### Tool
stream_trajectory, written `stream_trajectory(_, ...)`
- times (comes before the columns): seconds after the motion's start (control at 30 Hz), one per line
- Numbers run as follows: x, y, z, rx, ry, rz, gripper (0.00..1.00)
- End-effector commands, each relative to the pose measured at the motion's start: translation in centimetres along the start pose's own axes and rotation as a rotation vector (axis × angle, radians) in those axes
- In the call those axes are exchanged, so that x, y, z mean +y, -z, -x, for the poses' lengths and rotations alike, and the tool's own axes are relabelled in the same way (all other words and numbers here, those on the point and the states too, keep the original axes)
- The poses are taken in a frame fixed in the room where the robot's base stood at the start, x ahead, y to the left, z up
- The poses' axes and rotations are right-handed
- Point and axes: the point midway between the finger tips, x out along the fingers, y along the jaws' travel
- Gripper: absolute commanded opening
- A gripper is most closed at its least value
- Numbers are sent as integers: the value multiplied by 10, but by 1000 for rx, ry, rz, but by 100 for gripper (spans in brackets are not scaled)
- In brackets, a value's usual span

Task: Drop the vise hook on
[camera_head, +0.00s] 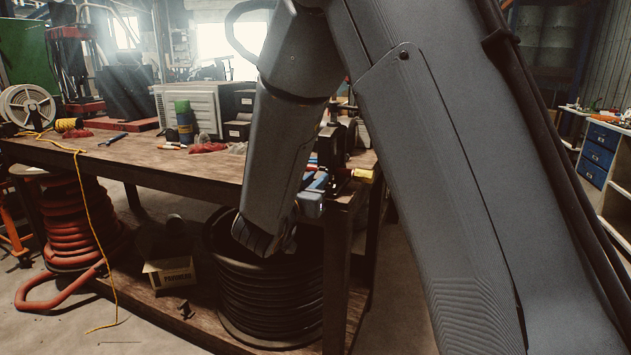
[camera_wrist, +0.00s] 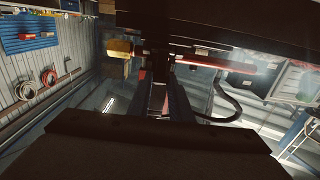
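My gripper (camera_wrist: 160,96) points away from the wrist camera, with dark fingers and a narrow reddish strip between them. I cannot tell whether it is open or shut. A red bar (camera_wrist: 215,62) crosses in front of the fingertips; contact is unclear. A yellow piece (camera_wrist: 120,48) is left of it. In the head view my forearm hangs down at the front corner of the workbench (camera_head: 205,172) and hides most of my gripper. A dark vise-like tool (camera_head: 337,145) stands at that corner, with a yellow piece (camera_head: 362,173) beside it. I cannot make out the vise hook.
A coil of black hose (camera_head: 270,305) stands under the bench corner, below my forearm. A cardboard box (camera_head: 172,272) is on the lower shelf. A red hose coil (camera_head: 75,225) is at the left. Floor is clear right of the bench.

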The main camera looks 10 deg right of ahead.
Motion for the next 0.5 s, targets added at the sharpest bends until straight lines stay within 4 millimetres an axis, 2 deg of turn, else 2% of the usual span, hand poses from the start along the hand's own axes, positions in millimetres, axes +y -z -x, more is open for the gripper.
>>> stream_trajectory(0.03,0,0,0,0,-1,0,9)
stream_trajectory(0.1,0,0,0,0,-1,0,0)
stream_trajectory(0.5,0,-7,-2,95,-1,1,0)
